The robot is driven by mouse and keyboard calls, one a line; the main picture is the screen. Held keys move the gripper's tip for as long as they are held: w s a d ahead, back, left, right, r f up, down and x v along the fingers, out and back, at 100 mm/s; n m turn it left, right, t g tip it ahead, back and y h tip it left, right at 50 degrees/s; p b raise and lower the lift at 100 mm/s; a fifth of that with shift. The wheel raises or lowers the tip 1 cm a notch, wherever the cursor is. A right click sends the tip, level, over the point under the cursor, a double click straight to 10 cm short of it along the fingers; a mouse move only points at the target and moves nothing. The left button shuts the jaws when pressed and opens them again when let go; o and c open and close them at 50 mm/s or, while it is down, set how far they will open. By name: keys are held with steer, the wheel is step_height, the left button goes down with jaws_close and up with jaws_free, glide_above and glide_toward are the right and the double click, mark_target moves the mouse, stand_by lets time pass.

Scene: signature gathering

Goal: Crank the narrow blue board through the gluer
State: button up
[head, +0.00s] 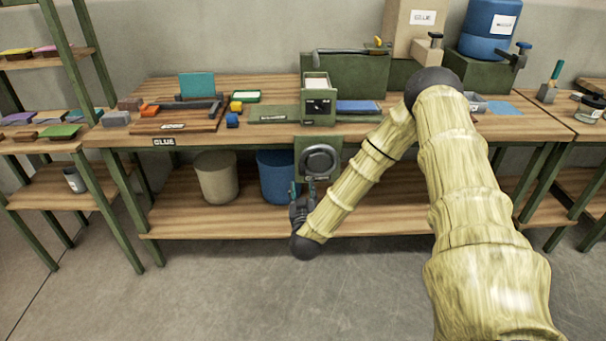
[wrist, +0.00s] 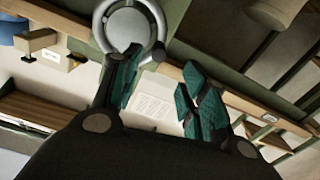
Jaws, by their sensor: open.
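The gluer (head: 318,108) is a green box-like machine at the front of the wooden workbench. Its round grey crank wheel (head: 320,161) hangs on a green plate below the bench edge, and the wheel (wrist: 104,22) also shows at the top of the wrist view. The narrow blue board (head: 358,106) lies flat just right of the gluer. My gripper (head: 304,186) is just below the wheel. In the wrist view my gripper (wrist: 160,75) is open, with a small grey knob on the wheel's rim near the gap between the fingertips. I cannot tell whether they touch.
A flat green bed (head: 273,115) lies left of the gluer. A GLUE container (head: 413,30) and a blue drum (head: 488,25) stand behind. The floor in front is clear.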

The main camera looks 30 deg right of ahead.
mark_target(302, 174)
steer(key=p+x, duration=0.1)
steer(key=x, duration=1)
steer(key=shift+s+d+r+p, duration=0.1)
steer(key=shift+p, duration=0.2)
